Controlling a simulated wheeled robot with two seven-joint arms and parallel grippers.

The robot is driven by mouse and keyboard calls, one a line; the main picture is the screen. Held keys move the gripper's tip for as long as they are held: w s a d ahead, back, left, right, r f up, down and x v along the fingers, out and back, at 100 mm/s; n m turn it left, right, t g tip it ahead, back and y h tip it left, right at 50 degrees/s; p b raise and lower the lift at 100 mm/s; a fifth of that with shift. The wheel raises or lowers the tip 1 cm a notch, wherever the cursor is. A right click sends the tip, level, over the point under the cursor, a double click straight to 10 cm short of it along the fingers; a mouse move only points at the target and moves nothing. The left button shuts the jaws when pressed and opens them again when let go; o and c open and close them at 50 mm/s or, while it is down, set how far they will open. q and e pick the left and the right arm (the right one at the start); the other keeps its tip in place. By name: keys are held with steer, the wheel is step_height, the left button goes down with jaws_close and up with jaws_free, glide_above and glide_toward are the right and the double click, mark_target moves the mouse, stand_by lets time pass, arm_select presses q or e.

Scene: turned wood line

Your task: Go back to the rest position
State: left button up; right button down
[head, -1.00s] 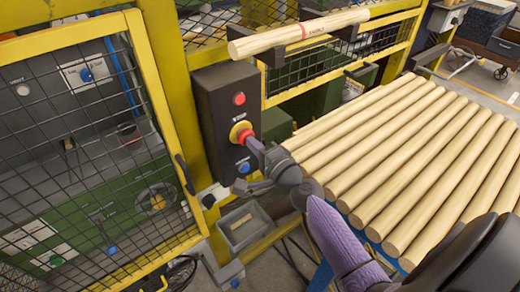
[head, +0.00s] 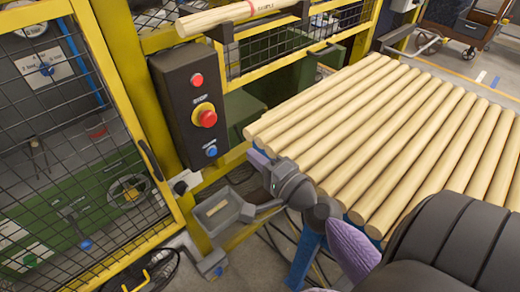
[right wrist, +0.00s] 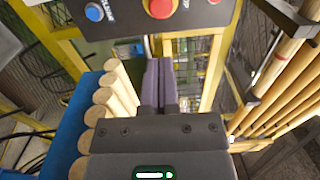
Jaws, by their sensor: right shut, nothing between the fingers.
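My right gripper (head: 258,158) is low in front of the control box (head: 188,135), beside the near-left end of the wood rods. Its purple-grey fingers are together and empty in the right wrist view (right wrist: 159,85). It is apart from the red emergency button (head: 207,118) on its yellow ring; the button also shows at the top of the right wrist view (right wrist: 161,8). My right arm comes in from the lower right. My left gripper is not in view.
A rack of pale turned rods (head: 400,130) lies right of the gripper. A yellow mesh gate (head: 105,60) stands at the left. A marked rod (head: 245,14) rests on brackets above the box. A small grey bin (head: 217,211) sits below it.

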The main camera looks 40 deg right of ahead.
steer(key=shift+s, duration=0.35)
steer(key=shift+f, duration=0.1)
steer(key=s+a+f+n+g+b, duration=0.1)
steer(key=s+f+n+g+b, duration=0.2)
steer(key=f, duration=0.9)
steer(key=s+a+f+n+g+b, duration=0.1)
steer(key=s+f+n+g+b, duration=0.15)
steer(key=f, duration=0.95)
steer(key=s+a+f+n+g+b, duration=0.1)
steer(key=s+f+n+g+b, duration=0.25)
steer(key=f, duration=0.75)
steer(key=s+a+f+n+g+h+b, duration=0.1)
steer(key=s+f+n+g, duration=0.3)
steer(key=s+f, duration=0.5)
steer(key=s+a+f+n+g+b, duration=0.2)
steer(key=s+f+n, duration=0.4)
steer(key=s, duration=0.7)
step_height(320, 180, down, 3)
steer(key=shift+r+n+g+h+b, duration=0.1)
steer(key=shift+n+g+h+b, duration=0.3)
steer(key=shift+g+b, duration=0.6)
steer(key=c, duration=1.3)
jaws_free()
steer(key=shift+s, duration=0.1)
steer(key=shift+c, duration=0.2)
